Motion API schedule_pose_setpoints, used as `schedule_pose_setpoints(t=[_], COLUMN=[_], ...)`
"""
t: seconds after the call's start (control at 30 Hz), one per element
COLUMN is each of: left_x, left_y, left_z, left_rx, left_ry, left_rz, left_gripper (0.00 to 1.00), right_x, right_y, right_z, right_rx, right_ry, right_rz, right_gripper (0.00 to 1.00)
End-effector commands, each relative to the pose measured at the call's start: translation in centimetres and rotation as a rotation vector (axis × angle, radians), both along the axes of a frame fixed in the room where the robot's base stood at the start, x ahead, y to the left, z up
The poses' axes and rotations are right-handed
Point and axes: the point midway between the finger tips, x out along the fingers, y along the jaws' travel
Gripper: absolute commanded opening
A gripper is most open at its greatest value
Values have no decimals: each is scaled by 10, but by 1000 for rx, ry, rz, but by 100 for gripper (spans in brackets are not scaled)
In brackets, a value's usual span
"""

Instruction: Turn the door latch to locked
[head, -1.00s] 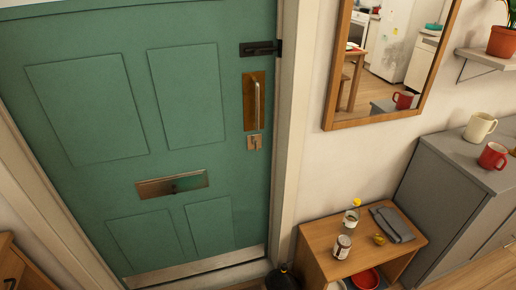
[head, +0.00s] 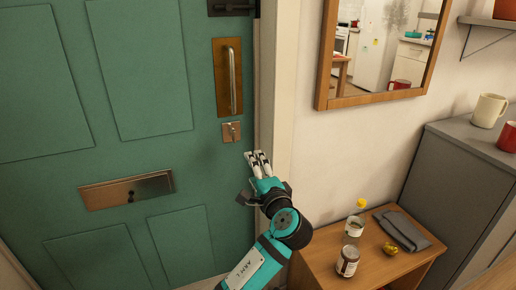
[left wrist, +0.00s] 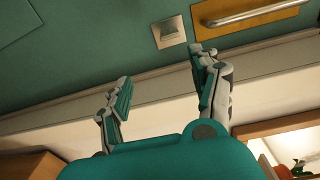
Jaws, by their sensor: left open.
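The green door (head: 150,130) is shut in its frame. A small square metal plate with a turn piece, the latch (head: 231,132), sits on the door near its right edge, below the brass plate with the pull handle (head: 233,80). The angle of the turn piece is too small to read surely. My left gripper (head: 258,159) is below and right of the latch, in front of the door edge, apart from it. In the left wrist view my gripper (left wrist: 164,69) is open and empty, with the latch plate (left wrist: 169,32) just beyond the fingertips. My right gripper is not in view.
A black bolt (head: 232,7) is at the door's upper right, and a letter slot (head: 127,190) is lower left. A small wooden table (head: 400,272) with a bottle (head: 353,228), a jar (head: 347,261) and a grey cloth (head: 403,231) stands right of my arm. A mirror (head: 322,60) hangs above.

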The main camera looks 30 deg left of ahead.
Motion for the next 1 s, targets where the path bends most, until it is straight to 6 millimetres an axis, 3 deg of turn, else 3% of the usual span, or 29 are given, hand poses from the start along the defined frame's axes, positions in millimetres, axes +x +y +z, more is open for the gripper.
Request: schedule_pose_setpoints(t=[0.1,0.27,0.7,1.0], left_x=[-7,6,67,98], left_y=[6,21,94,128], left_z=[16,18,17,16], left_rx=[16,18,15,15], left_ry=[-34,-33,-34,-32], left_rz=[33,36,36,33], left_gripper=[63,63,63,63], right_x=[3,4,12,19], right_y=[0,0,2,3], right_z=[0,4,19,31], right_rx=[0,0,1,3], right_ry=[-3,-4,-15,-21], right_rz=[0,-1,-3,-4], right_gripper=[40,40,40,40])
